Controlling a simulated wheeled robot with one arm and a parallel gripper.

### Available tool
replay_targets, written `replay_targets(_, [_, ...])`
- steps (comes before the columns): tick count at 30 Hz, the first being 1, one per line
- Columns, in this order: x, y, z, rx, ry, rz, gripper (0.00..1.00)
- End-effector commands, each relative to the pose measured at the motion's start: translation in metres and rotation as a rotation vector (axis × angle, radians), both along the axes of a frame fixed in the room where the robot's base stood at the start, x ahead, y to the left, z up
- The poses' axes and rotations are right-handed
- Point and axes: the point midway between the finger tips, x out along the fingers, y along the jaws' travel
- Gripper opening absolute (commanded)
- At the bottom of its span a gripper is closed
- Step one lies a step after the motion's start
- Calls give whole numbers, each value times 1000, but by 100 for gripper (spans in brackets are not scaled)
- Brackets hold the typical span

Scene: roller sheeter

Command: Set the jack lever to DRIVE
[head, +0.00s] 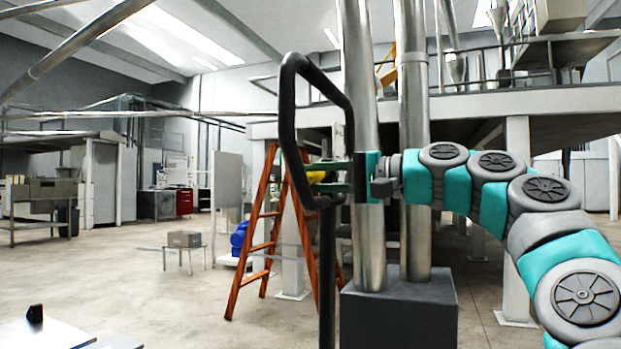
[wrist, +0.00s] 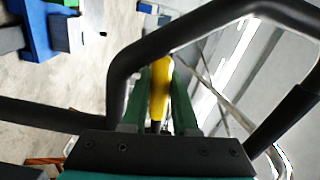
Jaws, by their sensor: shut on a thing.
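The jack's black looped handle (head: 287,110) stands upright in the middle of the head view on a black shaft (head: 327,270). A small yellow lever (head: 316,177) sits within the loop's lower part. It also shows in the wrist view (wrist: 160,90), lying lengthwise between two green fingers. My gripper (head: 328,176) reaches in from the right and is shut on this yellow lever. The black loop frames the fingers in the wrist view. The lever's far end and pivot are partly hidden by the fingers and handle.
An orange stepladder (head: 262,245) stands behind the handle. Two steel pipes (head: 415,150) rise from a dark block (head: 400,315) close to my arm. A small table (head: 185,247) with a grey box is farther left. The floor at left is mostly clear.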

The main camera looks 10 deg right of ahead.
Motion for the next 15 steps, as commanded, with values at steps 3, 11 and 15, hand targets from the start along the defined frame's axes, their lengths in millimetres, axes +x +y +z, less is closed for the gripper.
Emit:
replay_targets(3, [0,0,-1,-1,2,1,0])
replay_targets(11, [0,0,-1,-1,2,1,0])
replay_targets(15, [0,0,3,7,13,1,0])
